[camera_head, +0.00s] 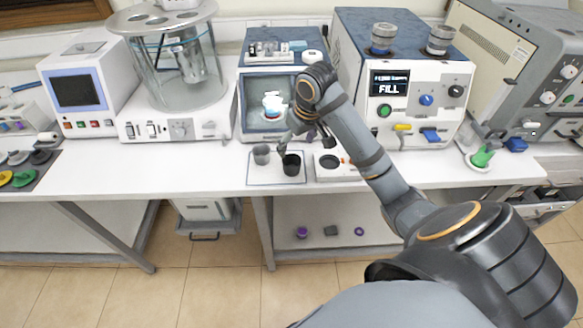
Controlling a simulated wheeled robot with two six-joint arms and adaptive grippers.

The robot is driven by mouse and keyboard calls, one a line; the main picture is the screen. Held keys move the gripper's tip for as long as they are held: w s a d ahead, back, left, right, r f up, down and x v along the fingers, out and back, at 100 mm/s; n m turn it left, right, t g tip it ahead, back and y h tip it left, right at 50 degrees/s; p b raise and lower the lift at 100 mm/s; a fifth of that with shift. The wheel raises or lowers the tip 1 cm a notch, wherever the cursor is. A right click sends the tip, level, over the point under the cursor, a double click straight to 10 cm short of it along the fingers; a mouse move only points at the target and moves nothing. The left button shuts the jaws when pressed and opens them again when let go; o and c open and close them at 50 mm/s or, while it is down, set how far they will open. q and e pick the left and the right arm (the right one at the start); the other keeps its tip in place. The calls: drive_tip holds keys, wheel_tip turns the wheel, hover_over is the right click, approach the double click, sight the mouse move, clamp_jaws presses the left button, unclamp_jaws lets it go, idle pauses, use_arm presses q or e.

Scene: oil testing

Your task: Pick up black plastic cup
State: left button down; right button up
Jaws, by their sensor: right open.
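The black plastic cup (291,165) stands upright on a pale mat (258,178) near the front edge of the white table. A grey cup (261,155) stands just left of it on the same mat. My right gripper (305,142) is open and empty, above and slightly behind the black cup. One finger is close to the cup's rim; I cannot tell whether it touches. My left gripper is not in view.
A white device with a round dark plate (329,162) sits right of the mat. Behind stand a blue-topped chamber (249,104) and a machine reading FILL (388,88).

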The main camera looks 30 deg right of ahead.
drive_tip(key=b, duration=0.4)
approach(292, 161)
drive_tip(key=shift+s+a+f, duration=0.2)
drive_tip(key=shift+a+f, duration=0.8)
drive_tip(key=shift+f, duration=0.1)
drive_tip(key=shift+w+p, duration=0.1)
drive_tip(key=shift+p, duration=0.25)
drive_tip(key=shift+d+f+b, duration=0.15)
drive_tip(key=shift+f+b, duration=0.8)
drive_tip(key=shift+b, duration=0.1)
drive_tip(key=p+x, duration=0.1)
drive_tip(key=x, duration=0.2)
drive_tip(key=shift+w, duration=0.15)
drive_tip(key=c, duration=1.1)
drive_tip(key=shift+r, duration=0.1)
